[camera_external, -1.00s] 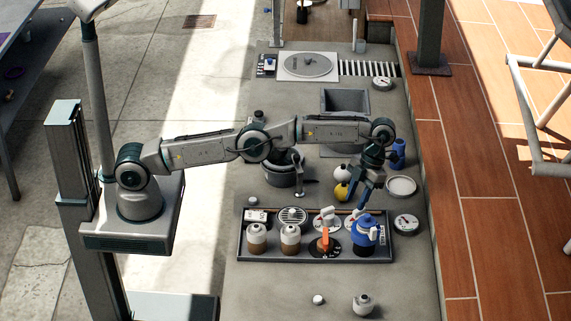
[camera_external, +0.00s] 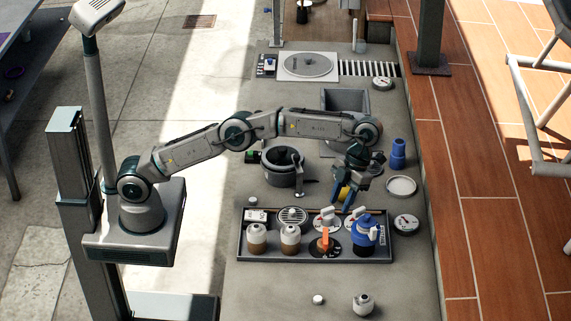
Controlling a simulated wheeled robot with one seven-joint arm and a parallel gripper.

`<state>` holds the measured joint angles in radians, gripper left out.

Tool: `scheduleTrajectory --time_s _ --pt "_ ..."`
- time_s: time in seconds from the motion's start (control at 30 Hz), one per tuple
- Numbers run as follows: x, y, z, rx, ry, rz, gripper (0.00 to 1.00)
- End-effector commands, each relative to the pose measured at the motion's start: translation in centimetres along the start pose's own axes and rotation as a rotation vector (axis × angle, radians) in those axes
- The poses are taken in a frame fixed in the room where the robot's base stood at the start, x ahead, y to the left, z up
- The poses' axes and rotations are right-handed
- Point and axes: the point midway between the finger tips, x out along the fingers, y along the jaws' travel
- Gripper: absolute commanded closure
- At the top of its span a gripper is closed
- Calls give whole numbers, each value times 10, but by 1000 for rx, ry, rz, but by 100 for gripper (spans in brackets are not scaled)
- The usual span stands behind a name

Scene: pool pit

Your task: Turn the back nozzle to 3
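A dark tray (camera_external: 285,259) holds the fittings. Toward its back edge are two white handles on pale dials with red marks, one at mid-tray (camera_external: 326,217) and one just right of it (camera_external: 353,218). An orange handle (camera_external: 325,241) sits on a dark dial in front. A blue valve body (camera_external: 364,233) with a white handle stands at the right. I cannot tell for sure which is the back nozzle, nor read the dial numbers. My gripper (camera_external: 344,201) points down just above and behind the white handles, seemingly apart from them. Its finger opening is too small to judge.
Two white-and-brown bottles (camera_external: 257,238) stand in the tray's left half. The slab in front of the tray is mostly clear.

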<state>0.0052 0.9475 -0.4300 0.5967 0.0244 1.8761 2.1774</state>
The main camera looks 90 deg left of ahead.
Motion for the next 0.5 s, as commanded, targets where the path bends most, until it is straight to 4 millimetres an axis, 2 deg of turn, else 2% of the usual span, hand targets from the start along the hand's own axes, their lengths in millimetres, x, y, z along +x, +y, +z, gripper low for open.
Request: scheduleTrajectory --time_s 0.17,0.27,0.37,0.5 --pt "0 0 0 -17 -2 0 64" --pt "-2 0 2 -101 -12 0 64" --pt "-5 0 6 -269 -32 -5 64" --pt "-9 1 14 -583 -66 -22 64"
